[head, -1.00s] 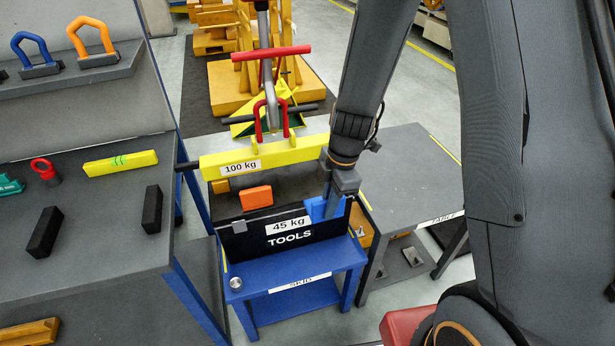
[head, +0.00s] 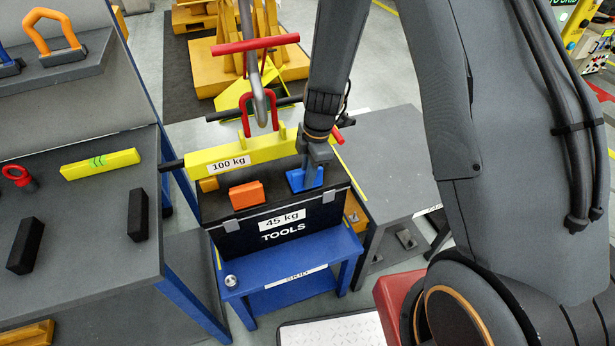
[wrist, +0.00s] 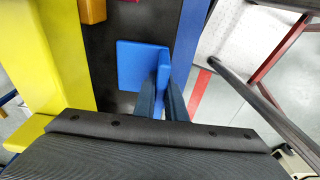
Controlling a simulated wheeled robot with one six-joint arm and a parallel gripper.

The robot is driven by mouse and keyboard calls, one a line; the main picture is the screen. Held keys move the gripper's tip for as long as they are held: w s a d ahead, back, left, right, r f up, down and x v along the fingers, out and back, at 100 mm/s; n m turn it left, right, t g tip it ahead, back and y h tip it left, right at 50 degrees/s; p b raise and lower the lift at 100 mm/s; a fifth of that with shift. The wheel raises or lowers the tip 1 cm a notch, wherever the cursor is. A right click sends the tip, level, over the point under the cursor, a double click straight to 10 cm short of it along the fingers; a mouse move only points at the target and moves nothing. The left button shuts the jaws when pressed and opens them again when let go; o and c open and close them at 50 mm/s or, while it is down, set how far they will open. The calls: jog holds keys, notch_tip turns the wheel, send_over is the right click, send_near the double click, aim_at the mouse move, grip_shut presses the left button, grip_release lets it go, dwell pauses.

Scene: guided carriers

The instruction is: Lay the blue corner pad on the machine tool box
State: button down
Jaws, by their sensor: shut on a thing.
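The black machine tool box (head: 322,211), labelled "45 kg" and "TOOLS", stands on a blue skid. My gripper (head: 314,162) is shut on the blue corner pad (head: 298,181) over the right part of the lid. In the wrist view the L-shaped pad (wrist: 135,65) has one flat leg toward the lid and an upright leg between the fingers of my gripper (wrist: 164,96). I cannot tell whether the pad touches the lid.
An orange pad (head: 246,195) lies on the lid to the left. A yellow "100 kg" beam (head: 215,155) with a red shackle and hook is behind the lid. A grey table (head: 395,160) is at right, a workbench (head: 85,220) at left.

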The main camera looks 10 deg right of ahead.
jog(key=shift+a+f, duration=0.15)
jog(key=shift+f, duration=0.2)
jog(key=c, duration=1.8)
grip_release()
jog(key=shift+r, duration=0.15)
jog(key=r+b, duration=0.1)
jog(key=r, duration=0.2)
jog(key=d+r+b, duration=0.1)
jog(key=r, duration=0.7)
jog(key=shift+w+d+r+b, duration=0.1)
jog(key=shift+w+d+b, duration=0.1)
jog(key=shift+d+b, duration=0.2)
jog(key=shift+s+d+r, duration=0.1)
jog(key=shift+r, duration=0.3)
jog(key=shift+s+d+r+m+t+h, duration=0.3)
jog(key=shift+s+d+r+m, duration=0.75)
jog(key=shift+s+m, duration=1.85)
jog(key=shift+s+d+r+m+t+h, duration=0.25)
jog(key=shift+s+d+m, duration=1.55)
jog(key=shift+m, duration=2.1)
jog(key=shift+s+d+r+m+t+h, duration=0.25)
jog(key=shift+s+d+r+m, duration=0.8)
jog(key=shift+s+m, duration=1.85)
